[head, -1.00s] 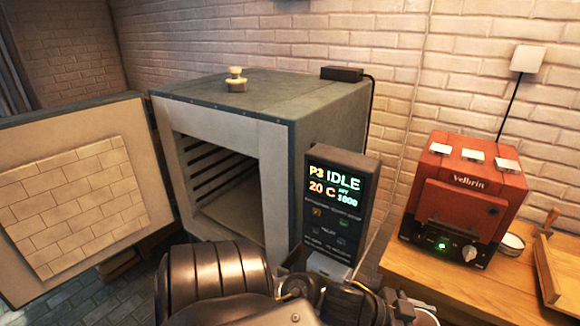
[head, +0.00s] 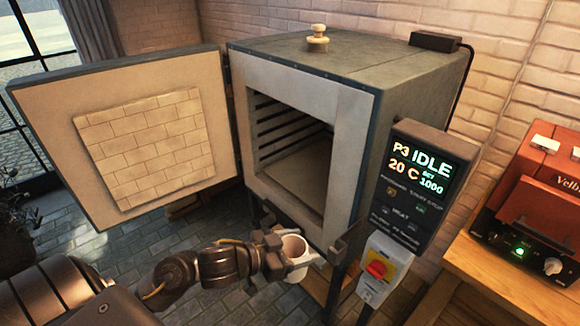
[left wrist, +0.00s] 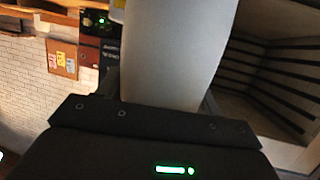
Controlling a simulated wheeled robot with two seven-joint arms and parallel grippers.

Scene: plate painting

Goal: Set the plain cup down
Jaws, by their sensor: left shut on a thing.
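The plain white cup (head: 293,252) is upright between the fingers of my left gripper (head: 290,247), in front of the open kiln in the head view. My left gripper is shut on it. The cup's white wall (left wrist: 170,55) fills the middle of the left wrist view, with the dark gripper body below it. The kiln (head: 355,150) stands with its opening facing me, and its empty chamber floor (head: 300,172) shows. The cup is outside and below the opening. My right gripper is not in view.
The kiln door (head: 50,150) is swung wide open to the left. A control panel (head: 420,185) reading IDLE, 20 C, and a red-yellow switch (head: 377,268) are on the kiln's right. Dark shelf ridges line the chamber wall.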

